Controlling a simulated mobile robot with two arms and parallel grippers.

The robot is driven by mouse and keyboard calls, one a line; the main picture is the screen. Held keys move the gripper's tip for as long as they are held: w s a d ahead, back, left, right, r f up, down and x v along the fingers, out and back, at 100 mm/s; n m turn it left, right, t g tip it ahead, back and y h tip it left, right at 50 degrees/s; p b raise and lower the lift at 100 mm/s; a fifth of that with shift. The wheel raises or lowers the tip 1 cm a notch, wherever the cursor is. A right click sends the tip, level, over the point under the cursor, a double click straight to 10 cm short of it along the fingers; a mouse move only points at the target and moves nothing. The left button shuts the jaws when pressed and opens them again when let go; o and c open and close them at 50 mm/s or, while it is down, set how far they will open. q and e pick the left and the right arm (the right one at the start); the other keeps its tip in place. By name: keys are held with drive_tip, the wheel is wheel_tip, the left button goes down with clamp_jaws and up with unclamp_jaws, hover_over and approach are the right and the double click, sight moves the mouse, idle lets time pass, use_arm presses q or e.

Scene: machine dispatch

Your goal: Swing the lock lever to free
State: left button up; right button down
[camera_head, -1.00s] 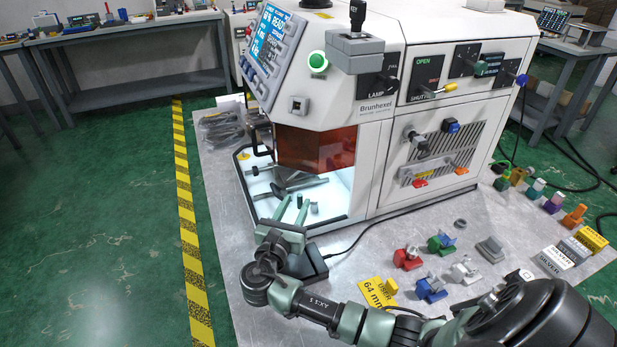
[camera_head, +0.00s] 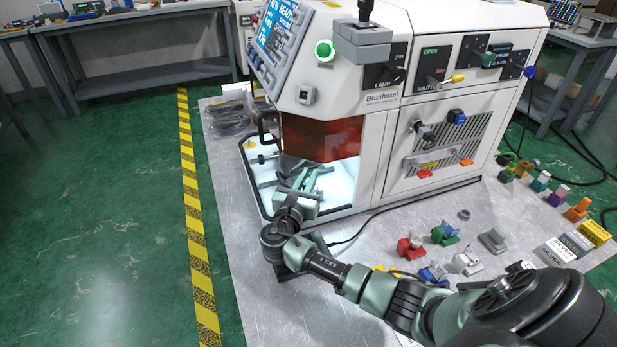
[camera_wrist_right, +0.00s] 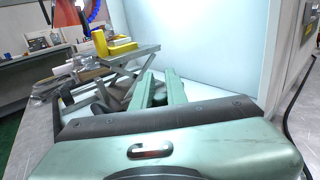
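Inside the lit chamber of the white machine, dark grey bars and lever-like parts (camera_head: 267,183) stand low on the pale floor. They also show in the right wrist view (camera_wrist_right: 104,97), left of my fingers. Which one is the lock lever I cannot tell for sure. My right gripper (camera_head: 311,178) reaches into the chamber opening from the front, its two green fingers among these parts. In the right wrist view the fingers (camera_wrist_right: 160,80) are parallel with a gap between them, and nothing is clearly held. Contact with the lever cannot be made out. My left gripper is out of view.
An orange-brown shield (camera_head: 322,138) hangs over the chamber opening, close above my fingers. The machine's front panel (camera_head: 433,140) stands to the right. Red (camera_head: 409,246), green (camera_head: 445,234) and blue small fixtures lie on the metal table. A cable crosses the table near my wrist.

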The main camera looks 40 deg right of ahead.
drive_tip(key=shift+w+m+g+h, duration=0.15)
drive_tip(key=shift+m+g+h, duration=0.15)
drive_tip(key=shift+m+g, duration=0.2)
drive_tip(key=shift+d+r+m+g+h+b, duration=0.15)
drive_tip(key=shift+m+g+h+b, duration=0.15)
drive_tip(key=shift+g+h, duration=0.15)
drive_tip(key=c, duration=1.4)
unclamp_jaws()
drive_tip(key=shift+s+a+f, duration=0.2)
drive_tip(key=shift+s+a, duration=0.05)
drive_tip(key=shift+a, duration=0.25)
drive_tip(key=v, duration=0.6)
drive_tip(key=shift+s+a+r+b, duration=0.15)
drive_tip(key=shift+s+a+b, duration=0.05)
drive_tip(key=shift+a+b, duration=0.2)
